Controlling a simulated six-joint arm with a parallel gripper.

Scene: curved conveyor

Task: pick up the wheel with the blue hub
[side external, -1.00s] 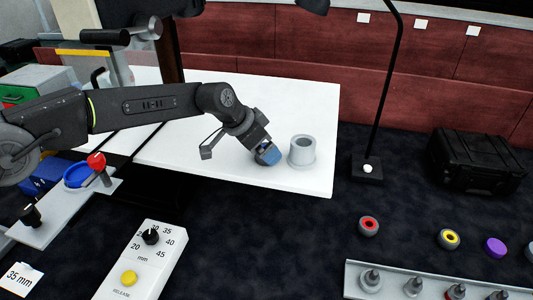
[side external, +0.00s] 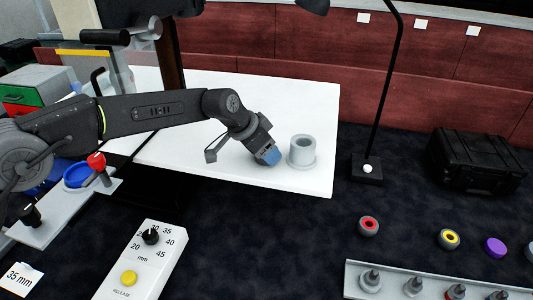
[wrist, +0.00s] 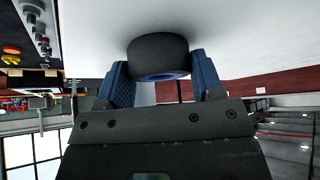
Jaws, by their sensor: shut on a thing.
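The wheel with the blue hub shows in the wrist view as a dark grey tyre (wrist: 158,52) with a blue hub (wrist: 158,77) on the side facing the camera. It sits between the two blue finger pads of my gripper (wrist: 160,78), which is shut on it. In the side view my gripper (side external: 268,156) is tilted down just above the white table surface, left of a grey cylinder. There the wheel is mostly hidden behind the fingers, and I cannot tell if it touches the table.
The grey flanged hollow cylinder (side external: 302,151) stands close to the right of my gripper on the white table (side external: 300,105). A lamp post (side external: 381,95) and a black case (side external: 477,160) stand further right. Wheels with red (side external: 369,226) and yellow (side external: 449,239) hubs lie by a peg rail (side external: 392,292).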

